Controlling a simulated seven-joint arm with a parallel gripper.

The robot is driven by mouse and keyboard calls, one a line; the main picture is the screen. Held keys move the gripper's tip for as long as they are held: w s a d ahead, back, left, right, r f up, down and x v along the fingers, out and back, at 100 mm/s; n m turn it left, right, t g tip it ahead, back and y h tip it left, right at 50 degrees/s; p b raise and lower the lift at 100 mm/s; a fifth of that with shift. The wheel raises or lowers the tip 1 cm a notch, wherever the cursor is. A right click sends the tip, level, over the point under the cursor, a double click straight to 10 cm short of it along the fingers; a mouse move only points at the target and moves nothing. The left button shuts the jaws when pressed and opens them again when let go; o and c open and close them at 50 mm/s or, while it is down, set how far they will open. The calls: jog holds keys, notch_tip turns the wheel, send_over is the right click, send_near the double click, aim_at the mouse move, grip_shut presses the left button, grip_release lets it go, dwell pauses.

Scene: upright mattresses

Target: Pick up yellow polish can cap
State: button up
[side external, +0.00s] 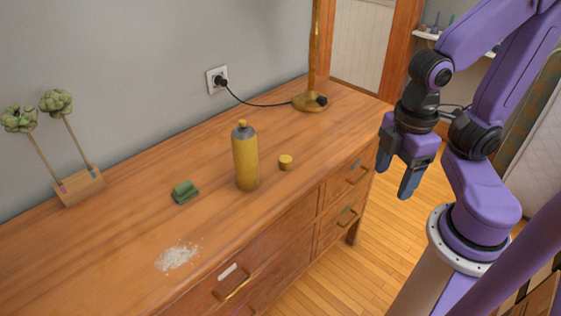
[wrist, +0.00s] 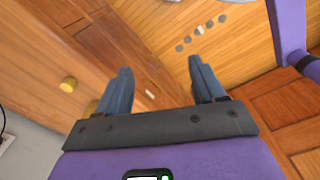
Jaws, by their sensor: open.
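The yellow cap (side external: 286,162) is a small short cylinder on the wooden dresser top, to the right of the tall yellow can (side external: 246,158). The can stands upright with a grey shoulder and a small yellow nozzle. The cap and can are apart. My gripper (side external: 395,180) is open and empty, off the dresser's right end, pointing down and well right of the cap. In the wrist view my gripper (wrist: 160,66) shows two spread fingers. A small yellow cylinder (wrist: 68,84), seemingly the cap, lies left of them. Another yellowish thing is partly hidden behind the left finger.
On the dresser (side external: 120,235) stand a green block (side external: 185,192), a wooden stand (side external: 82,187) with green flower-like heads, white powder (side external: 177,257) and a brass lamp base (side external: 310,102). A black cord runs to a wall outlet (side external: 217,79). The surface around the cap is clear.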

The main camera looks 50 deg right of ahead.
jog(key=w+a+r+n, duration=0.1)
jog(key=w+a+n, duration=0.25)
jog(key=w, duration=0.45)
jog(key=n, duration=1.1)
send_over(285, 159)
jog(key=f, duration=0.2)
notch_tip(285, 159, down, 17)
jog(key=shift+r, duration=0.2)
jog(key=c, duration=1.2)
jog(key=shift+r, duration=0.1)
